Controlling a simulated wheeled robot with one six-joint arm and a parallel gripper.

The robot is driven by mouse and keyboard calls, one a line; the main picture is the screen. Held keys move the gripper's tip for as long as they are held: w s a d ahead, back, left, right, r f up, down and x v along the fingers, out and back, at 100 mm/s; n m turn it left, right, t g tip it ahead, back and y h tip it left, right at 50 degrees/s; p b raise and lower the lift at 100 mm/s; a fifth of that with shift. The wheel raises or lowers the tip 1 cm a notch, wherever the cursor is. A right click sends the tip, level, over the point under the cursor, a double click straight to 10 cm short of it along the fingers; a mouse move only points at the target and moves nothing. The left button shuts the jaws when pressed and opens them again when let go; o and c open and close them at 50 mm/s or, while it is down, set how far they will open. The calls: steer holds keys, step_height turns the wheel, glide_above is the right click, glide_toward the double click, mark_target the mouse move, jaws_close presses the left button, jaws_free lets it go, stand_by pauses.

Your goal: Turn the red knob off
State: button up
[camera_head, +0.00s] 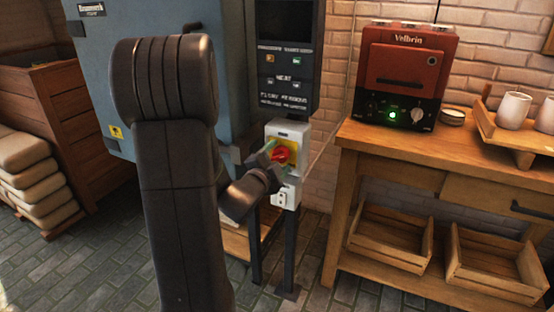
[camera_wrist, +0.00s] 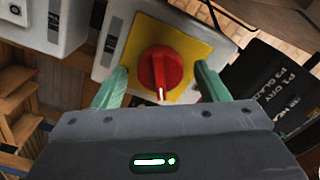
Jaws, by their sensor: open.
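The red knob (camera_head: 281,154) sits on a yellow plate (camera_head: 287,144) on the front of a grey-white switch box (camera_head: 291,131). In the wrist view the red knob (camera_wrist: 160,70) is round with a raised grip bar, and a white mark on the bar points down in the picture. The yellow plate (camera_wrist: 193,49) shows around it. My gripper (camera_wrist: 160,82) is open, with one green finger on each side of the knob. Gaps show between the fingers and the knob. In the head view my gripper (camera_head: 268,160) is right at the box, partly hidden by my wrist.
A white socket box (camera_head: 284,197) is below the switch box, and a dark control panel (camera_head: 285,85) is above. A large blue-grey cabinet (camera_head: 93,60) stands left. A wooden bench (camera_head: 400,145) with a red oven (camera_head: 405,70) stands right, with wooden crates (camera_head: 390,243) beneath.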

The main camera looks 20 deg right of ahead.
steer(key=c, duration=1)
steer(key=shift+n, duration=0.4)
steer(key=n, duration=0.4)
steer(key=shift+n, duration=0.4)
steer(key=n, duration=0.6)
steer(key=shift+p, duration=0.4)
